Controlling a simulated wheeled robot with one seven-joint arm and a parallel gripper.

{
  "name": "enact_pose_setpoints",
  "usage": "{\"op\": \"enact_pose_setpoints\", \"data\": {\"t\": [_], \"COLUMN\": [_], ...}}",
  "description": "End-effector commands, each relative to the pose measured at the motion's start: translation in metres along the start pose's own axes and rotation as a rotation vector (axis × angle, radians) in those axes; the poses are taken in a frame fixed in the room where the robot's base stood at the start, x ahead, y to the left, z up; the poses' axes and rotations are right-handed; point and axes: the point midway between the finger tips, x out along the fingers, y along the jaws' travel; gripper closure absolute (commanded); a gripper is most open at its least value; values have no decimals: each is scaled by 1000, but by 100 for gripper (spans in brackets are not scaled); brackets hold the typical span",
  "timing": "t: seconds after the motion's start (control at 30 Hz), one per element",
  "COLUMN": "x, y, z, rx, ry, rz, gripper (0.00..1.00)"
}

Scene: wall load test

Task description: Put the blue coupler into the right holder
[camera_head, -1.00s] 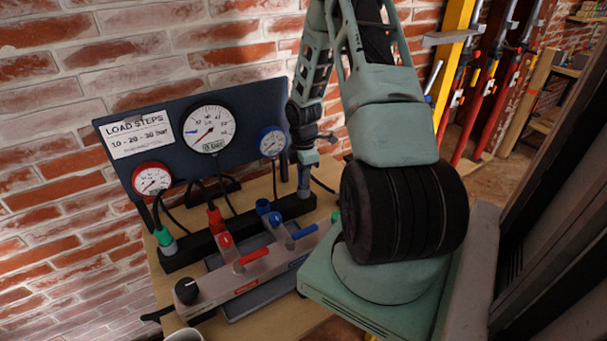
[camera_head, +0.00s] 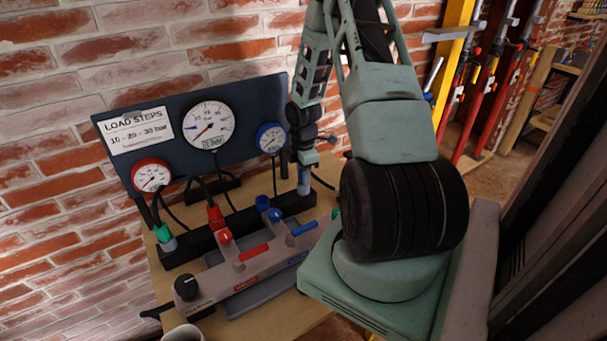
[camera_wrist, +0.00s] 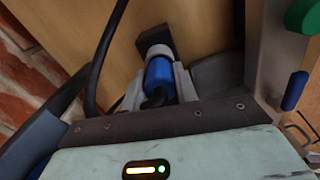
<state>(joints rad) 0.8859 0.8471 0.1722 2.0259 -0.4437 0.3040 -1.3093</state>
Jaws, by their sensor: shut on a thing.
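The blue coupler (camera_wrist: 159,76), with a pale grey collar, is between my gripper's fingers (camera_wrist: 160,88) in the wrist view. My gripper is shut on it. In the head view my gripper (camera_head: 304,168) is at the right end of the black holder bar (camera_head: 237,229), and the coupler (camera_head: 304,186) hangs upright below it, over the right holder. The collar overlaps the dark bar end (camera_wrist: 155,37) in the wrist view. I cannot tell whether the coupler is seated; the right holder's opening is hidden.
A green coupler (camera_head: 165,238) and a red coupler (camera_head: 215,214) stand along the bar. A grey manifold (camera_head: 215,293) with red and blue levers lies in front. The gauge panel (camera_head: 238,103) stands behind, with hoses hanging from it. A mug (camera_head: 183,333) is at the front edge.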

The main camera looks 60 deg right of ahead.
Motion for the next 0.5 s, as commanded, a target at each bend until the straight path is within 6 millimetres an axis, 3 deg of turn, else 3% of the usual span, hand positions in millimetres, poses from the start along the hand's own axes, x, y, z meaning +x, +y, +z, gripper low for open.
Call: {"op": "enact_pose_setpoints", "data": {"t": [0.37,0.4,0.47,0.5], "x": [2,2,2,2], "y": [0,0,0,0], "z": [0,0,0,0], "rx": [0,0,0,0], "ry": [0,0,0,0], "rz": [0,0,0,0], "gripper": [94,60,45,45]}}
